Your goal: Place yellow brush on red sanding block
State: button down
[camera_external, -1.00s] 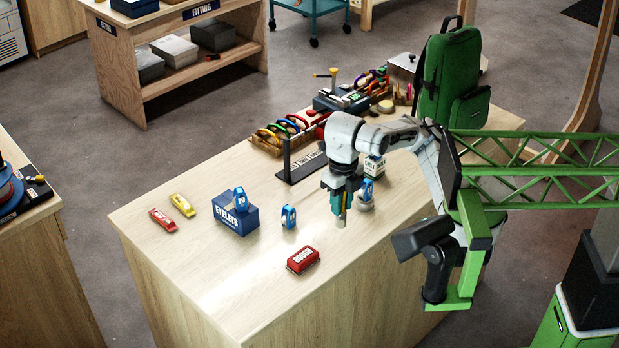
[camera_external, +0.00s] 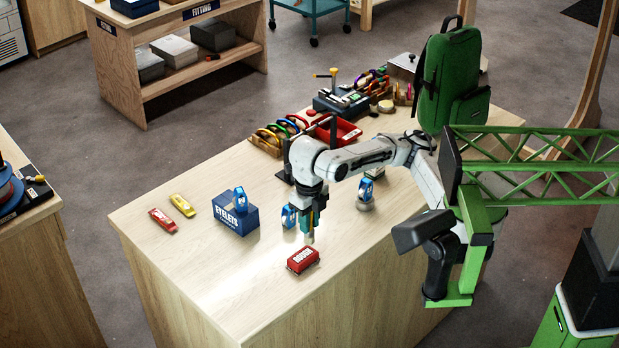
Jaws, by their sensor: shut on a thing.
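The red sanding block (camera_external: 304,260) lies on the bench near its front edge, with a white-lettered label on it. My gripper (camera_external: 308,225) points down just behind and above the block and is shut on the yellow brush (camera_external: 310,238). Only the pale lower end of the brush shows clearly below the fingers; the rest is mostly hidden by them. The brush looks upright and close to the block's far right edge. I cannot tell whether they touch.
A blue device (camera_external: 289,216) stands just left of my gripper. A blue EYELETS box (camera_external: 236,214) with another blue device on top is farther left. Red (camera_external: 162,220) and yellow (camera_external: 183,206) devices lie at the left. A green backpack (camera_external: 452,80) stands at the back right. The front left of the bench is clear.

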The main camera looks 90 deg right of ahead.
aim_at(309, 239)
jog(key=shift+w+d+f, duration=0.15)
jog(key=shift+w+f, duration=0.3)
jog(key=shift+f, duration=0.15)
jog(key=f, duration=0.3)
jog(key=shift+w+d, duration=0.1)
jog(key=shift+w, duration=0.3)
jog(key=shift+f, duration=0.45)
jog(key=shift+f, duration=0.2)
jog(key=c, duration=1)
grip_release()
jog(key=shift+o, duration=0.2)
